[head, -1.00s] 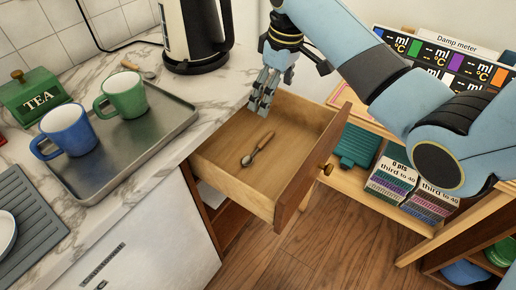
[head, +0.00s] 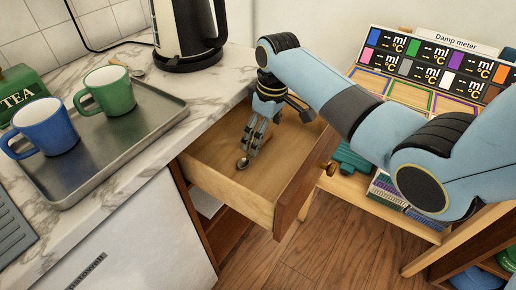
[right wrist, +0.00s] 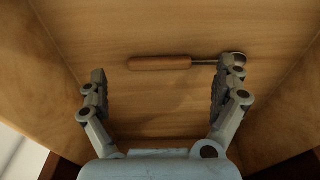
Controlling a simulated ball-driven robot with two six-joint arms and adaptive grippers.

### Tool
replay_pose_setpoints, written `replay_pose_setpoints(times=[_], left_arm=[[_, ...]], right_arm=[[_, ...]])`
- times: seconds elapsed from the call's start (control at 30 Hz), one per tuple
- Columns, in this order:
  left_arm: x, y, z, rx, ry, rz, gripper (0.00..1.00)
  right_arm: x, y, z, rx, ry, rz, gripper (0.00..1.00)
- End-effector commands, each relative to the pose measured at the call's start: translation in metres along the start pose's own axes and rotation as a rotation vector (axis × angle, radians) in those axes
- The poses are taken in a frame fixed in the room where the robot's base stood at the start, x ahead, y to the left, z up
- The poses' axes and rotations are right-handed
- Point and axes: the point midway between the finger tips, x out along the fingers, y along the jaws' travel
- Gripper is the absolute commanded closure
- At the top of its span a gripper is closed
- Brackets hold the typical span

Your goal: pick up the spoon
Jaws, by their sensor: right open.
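The spoon (right wrist: 165,63) has a wooden handle and a metal bowl and lies on the floor of the open wooden drawer (head: 228,193). In the head view only its bowl (head: 242,163) shows clearly; my right gripper hides the handle. My right gripper (head: 252,146) is open and reaches down into the drawer over the spoon. In the right wrist view its two fingers (right wrist: 162,83) are wide apart, with the handle just ahead between them and the bowl near the right fingertip. They do not appear closed on it. My left gripper is not in view.
A marble counter holds a grey tray (head: 148,131) with blue and green mugs, a kettle (head: 187,30) and a TEA box (head: 22,92). A shelf with a damp meter board (head: 430,62) stands right.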

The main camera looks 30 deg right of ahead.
Motion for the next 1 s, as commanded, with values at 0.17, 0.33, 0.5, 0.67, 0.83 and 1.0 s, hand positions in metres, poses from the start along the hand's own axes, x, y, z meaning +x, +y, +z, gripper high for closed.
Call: replay_pose_setpoints(times=[0.17,0.33,0.5,0.67,0.83,1.0], left_arm=[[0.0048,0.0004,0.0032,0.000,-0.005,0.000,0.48],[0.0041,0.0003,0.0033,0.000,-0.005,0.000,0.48],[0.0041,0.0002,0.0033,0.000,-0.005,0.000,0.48],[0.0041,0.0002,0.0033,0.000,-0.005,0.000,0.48],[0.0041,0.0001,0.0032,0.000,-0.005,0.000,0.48],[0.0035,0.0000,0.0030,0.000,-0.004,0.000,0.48]], right_arm=[[0.0149,0.0006,0.0000,0.000,0.000,0.001,0.01],[0.0144,0.0006,-0.0001,-0.001,0.001,0.002,0.01],[0.0143,0.0005,0.0000,-0.001,0.000,0.001,0.19],[0.0143,0.0006,0.0000,-0.001,0.000,0.001,0.40],[0.0143,0.0006,0.0001,-0.001,0.000,0.001,0.54],[0.0125,0.0007,-0.0003,-0.001,0.001,0.002,0.54]])
